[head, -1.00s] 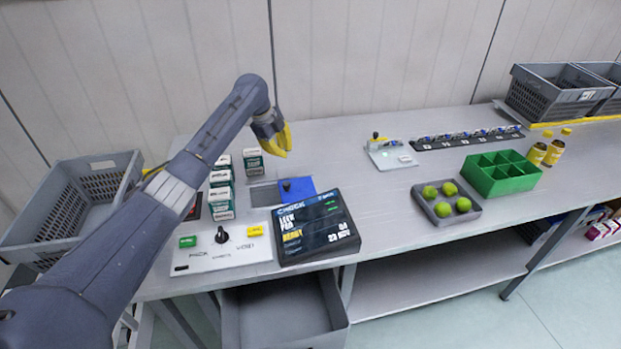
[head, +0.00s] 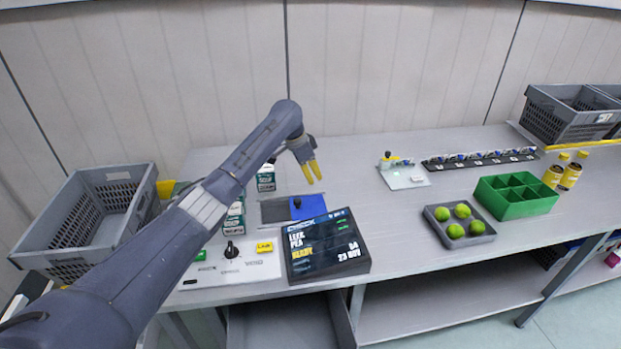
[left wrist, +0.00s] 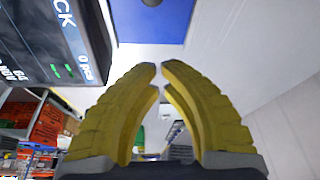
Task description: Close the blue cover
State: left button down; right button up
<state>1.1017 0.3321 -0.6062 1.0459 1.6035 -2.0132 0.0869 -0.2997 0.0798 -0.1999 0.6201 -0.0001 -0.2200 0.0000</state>
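The blue cover (head: 312,207) is a flat blue panel with a dark knob (head: 297,203) near its left edge. It lies on the bench to the right of a dark grey panel (head: 274,211), behind the black display. The cover and part of its knob also show at the top of the left wrist view (left wrist: 155,24). My left gripper (head: 315,174) has yellow fingers, angled downward, above and behind the cover, apart from it. In the left wrist view its fingertips (left wrist: 161,72) nearly meet, with nothing between them. My right gripper is out of view.
A black display (head: 325,245) and a white control panel (head: 230,262) sit in front. White-and-green boxes (head: 266,180) stand left, partly behind my arm. A grey crate (head: 85,215) is farther left. A tray of green balls (head: 459,228) is right; bench between is clear.

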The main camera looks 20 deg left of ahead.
aim_at(313, 204)
pick_arm(q)
jog(key=x, duration=0.8)
jog(key=shift+s+a, duration=0.45)
jog(key=shift+a, duration=0.35)
jog(key=shift+s+a, duration=0.7)
jog(key=shift+a, duration=0.2)
